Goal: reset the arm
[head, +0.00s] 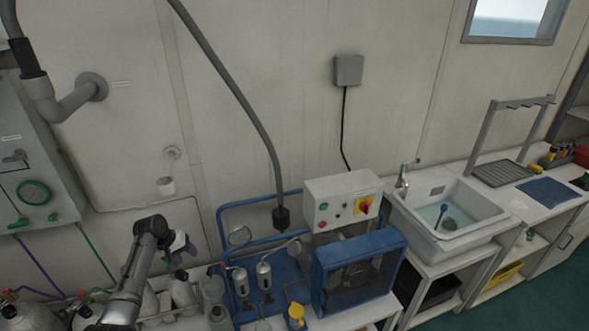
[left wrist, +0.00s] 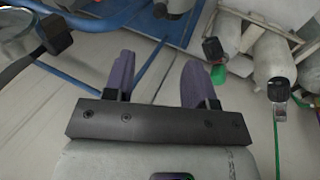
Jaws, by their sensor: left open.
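My left arm comes in from the lower left of the head view, and its gripper (head: 181,246) hangs in front of the wall, above several grey cylinders. In the left wrist view the two purple fingers of this gripper (left wrist: 158,78) stand apart with nothing between them. The gripper touches nothing that I can see. My right gripper does not show in either view.
A blue-framed compressor unit (head: 358,270) with a control box (head: 341,199) stands right of the gripper. Grey cylinders (head: 183,292) stand below it, and one (left wrist: 272,62) shows in the wrist view. A sink (head: 447,212) is farther right. A hose (head: 232,85) hangs above.

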